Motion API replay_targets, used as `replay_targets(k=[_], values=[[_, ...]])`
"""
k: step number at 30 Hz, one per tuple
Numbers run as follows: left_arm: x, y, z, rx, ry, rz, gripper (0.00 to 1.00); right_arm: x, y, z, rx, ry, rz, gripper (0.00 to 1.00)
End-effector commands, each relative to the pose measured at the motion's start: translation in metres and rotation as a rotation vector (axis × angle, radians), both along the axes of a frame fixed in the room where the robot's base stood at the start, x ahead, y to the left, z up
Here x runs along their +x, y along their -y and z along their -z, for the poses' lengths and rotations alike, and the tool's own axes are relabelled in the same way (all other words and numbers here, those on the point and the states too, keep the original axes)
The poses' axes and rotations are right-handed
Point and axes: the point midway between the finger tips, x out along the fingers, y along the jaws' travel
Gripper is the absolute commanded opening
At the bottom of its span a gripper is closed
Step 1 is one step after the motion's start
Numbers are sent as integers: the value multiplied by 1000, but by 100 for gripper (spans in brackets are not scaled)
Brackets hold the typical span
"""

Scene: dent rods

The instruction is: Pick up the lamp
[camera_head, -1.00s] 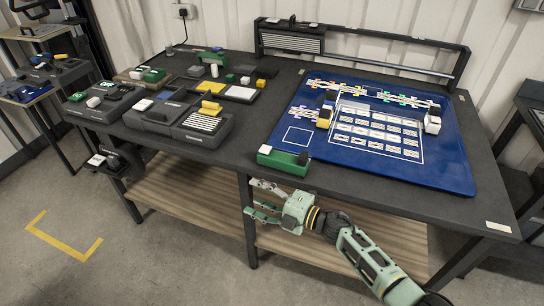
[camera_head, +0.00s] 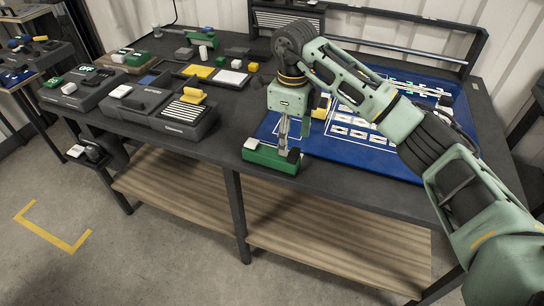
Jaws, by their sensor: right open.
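No object can be told for sure as the lamp. A long green block (camera_head: 270,158) with a white piece (camera_head: 251,144) and a dark piece (camera_head: 293,155) on top sits at the table's front edge. My right gripper (camera_head: 291,136) points down over this block, its fingers open. The fingertips overlap the block's top in the picture; I cannot tell whether they touch it. My right arm hides part of the blue board behind. My left gripper is out of view.
The dark table (camera_head: 330,180) carries a blue board (camera_head: 360,157) with white cards on the right. Grey consoles (camera_head: 186,118), a yellow pad (camera_head: 199,71) and small blocks stand on the left. A raised rail (camera_head: 410,52) runs along the back. A wooden shelf (camera_head: 340,240) lies below.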

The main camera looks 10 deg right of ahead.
Motion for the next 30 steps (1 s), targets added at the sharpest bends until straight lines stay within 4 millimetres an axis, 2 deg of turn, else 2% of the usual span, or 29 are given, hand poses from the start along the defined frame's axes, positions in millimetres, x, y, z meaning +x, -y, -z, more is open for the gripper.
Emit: replay_targets(k=[11,15,23,30], values=[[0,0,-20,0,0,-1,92,-7,0,49,5,-6,-2,58],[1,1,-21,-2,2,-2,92,-5,0,66,6,-3,0,58],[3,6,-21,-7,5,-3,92,-5,0,70,6,-1,-1,58],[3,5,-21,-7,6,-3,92,-5,0,70,6,-1,-1,39]])
